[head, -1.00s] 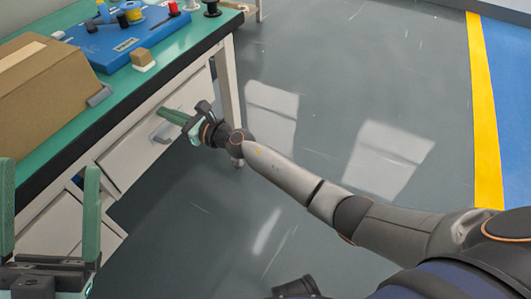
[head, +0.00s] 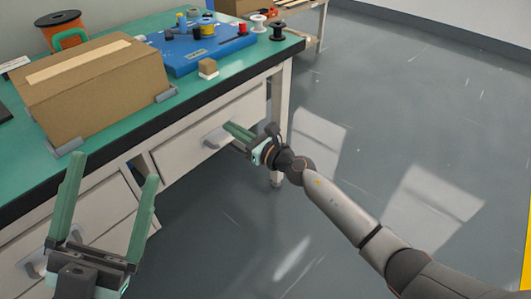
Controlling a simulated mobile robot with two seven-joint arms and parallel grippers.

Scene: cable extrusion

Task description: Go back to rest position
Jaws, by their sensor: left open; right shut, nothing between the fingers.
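My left gripper (head: 108,205) is at the lower left of the head view, its two green fingers spread apart and empty. It is in front of the workbench, below the level of the green top. My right gripper (head: 237,131) is in front of the bench's upper drawer (head: 185,140), near the drawer handle. Its green fingers are together with nothing between them. I cannot tell whether the fingers touch the drawer front. The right arm (head: 345,213) reaches in from the lower right over the floor.
The green-topped workbench (head: 105,143) holds a cardboard box (head: 95,90) between grey corner brackets, a blue board (head: 205,52) with several spools, a small brown block (head: 208,68) and an orange spool (head: 62,32). The grey floor (head: 400,120) to the right is open.

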